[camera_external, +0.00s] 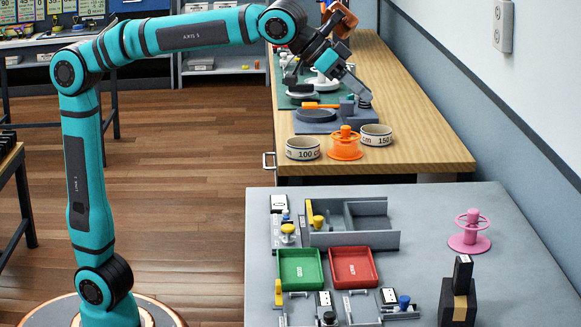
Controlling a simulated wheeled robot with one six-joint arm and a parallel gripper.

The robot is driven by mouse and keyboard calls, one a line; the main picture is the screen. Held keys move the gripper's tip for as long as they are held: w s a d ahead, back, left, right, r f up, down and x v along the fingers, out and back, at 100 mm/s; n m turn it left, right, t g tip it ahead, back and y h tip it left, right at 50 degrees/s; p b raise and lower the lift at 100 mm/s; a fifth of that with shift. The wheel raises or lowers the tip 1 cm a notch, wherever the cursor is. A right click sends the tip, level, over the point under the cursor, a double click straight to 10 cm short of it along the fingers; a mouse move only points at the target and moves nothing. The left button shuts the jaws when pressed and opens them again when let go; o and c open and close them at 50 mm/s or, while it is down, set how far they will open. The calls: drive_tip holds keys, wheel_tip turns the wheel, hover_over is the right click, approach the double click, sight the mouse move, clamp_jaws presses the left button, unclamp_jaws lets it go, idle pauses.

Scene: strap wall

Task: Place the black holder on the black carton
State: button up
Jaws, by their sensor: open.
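A black carton (457,311) with a tan band stands upright at the front right of the grey table. An upright black piece with a pale label (463,274) shows at its top; I cannot tell whether it is part of the carton or a separate thing. I cannot clearly make out a black holder; small dark items (291,76) on the wooden bench are partly hidden by my arm. My gripper (364,97) is open and points down over the bench, behind the white rings, far from the carton. Its fingertips are small, and I see nothing held between them.
On the grey table (430,225) are a pink holder (469,236), a green tray (300,269), a red tray (353,267) and grey fixtures (352,222). An orange holder (345,146) stands between two white rings on the bench (420,140). A wall bounds the right.

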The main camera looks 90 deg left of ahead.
drive_tip(key=s+a+f+t, duration=0.1)
drive_tip(key=s+a+t, duration=0.2)
drive_tip(key=s+a, duration=1.25)
drive_tip(key=s+a+f+t+y, duration=0.1)
drive_tip(key=s+a+f, duration=0.3)
drive_tip(key=s, duration=0.4)
drive_tip(key=s+a+f+t+y, duration=0.1)
drive_tip(key=s+a+f+t, duration=0.2)
drive_tip(key=s+f, duration=0.3)
drive_tip(key=s+a, duration=0.1)
drive_tip(key=s, duration=0.2)
drive_tip(key=shift+s+n+t, duration=0.2)
drive_tip(key=shift+n+t, duration=0.1)
